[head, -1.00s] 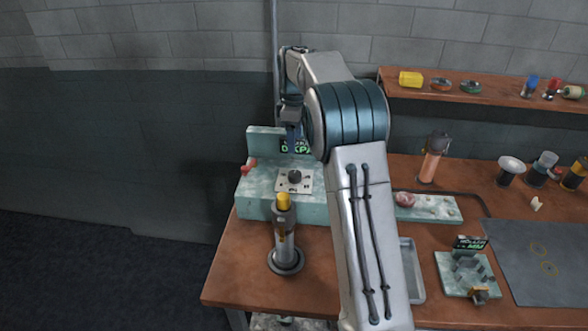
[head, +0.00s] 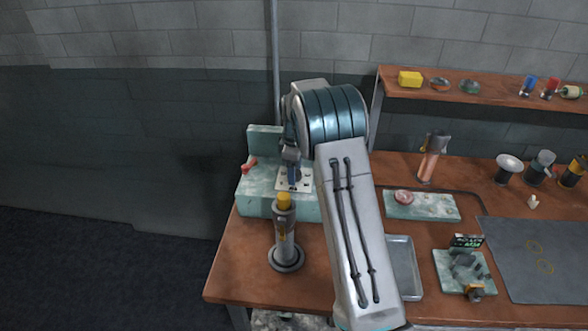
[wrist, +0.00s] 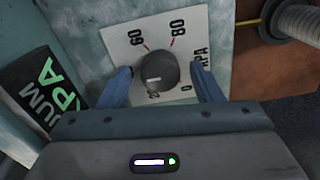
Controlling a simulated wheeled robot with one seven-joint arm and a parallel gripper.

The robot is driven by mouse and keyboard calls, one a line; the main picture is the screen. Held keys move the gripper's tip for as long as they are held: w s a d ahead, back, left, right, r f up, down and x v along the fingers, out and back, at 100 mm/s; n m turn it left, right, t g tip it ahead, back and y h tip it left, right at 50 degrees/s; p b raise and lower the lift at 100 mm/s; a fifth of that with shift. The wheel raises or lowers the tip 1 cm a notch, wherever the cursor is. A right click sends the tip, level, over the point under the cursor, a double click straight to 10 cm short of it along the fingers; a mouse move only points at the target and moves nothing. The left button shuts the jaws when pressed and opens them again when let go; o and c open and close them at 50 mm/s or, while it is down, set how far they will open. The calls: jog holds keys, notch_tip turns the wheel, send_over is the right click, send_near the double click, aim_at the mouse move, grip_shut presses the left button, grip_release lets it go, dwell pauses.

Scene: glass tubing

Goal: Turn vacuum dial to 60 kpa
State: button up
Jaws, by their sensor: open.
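The vacuum dial is a dark round knob (wrist: 156,72) on a white scale plate (wrist: 118,45) marked 0, 20, 60, 80 and KPA. Its white pointer mark lies low on the knob, toward the 20 side in the wrist view. My gripper (wrist: 164,80) is open, with one blue finger on each side of the knob. I cannot tell whether the fingers touch it. In the head view my gripper (head: 293,178) is down at the plate (head: 303,183) on the pale green vacuum unit (head: 255,205), and it hides the knob there.
A black display with green letters (wrist: 45,90) stands left of the plate in the wrist view. A torch-like tool with a yellow top (head: 284,235) stands in front of the unit. A red lever (head: 249,165) is at the unit's left. A grey tray (head: 405,265) lies to the right.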

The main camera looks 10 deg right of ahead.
jog(key=c, duration=1)
jog(key=shift+m, duration=0.3)
jog(key=m+b, duration=0.2)
jog(key=m, duration=0.9)
jog(key=shift+r+b, duration=0.1)
jog(key=shift+b, duration=0.2)
jog(key=shift+m, duration=0.3)
jog(key=o, duration=1)
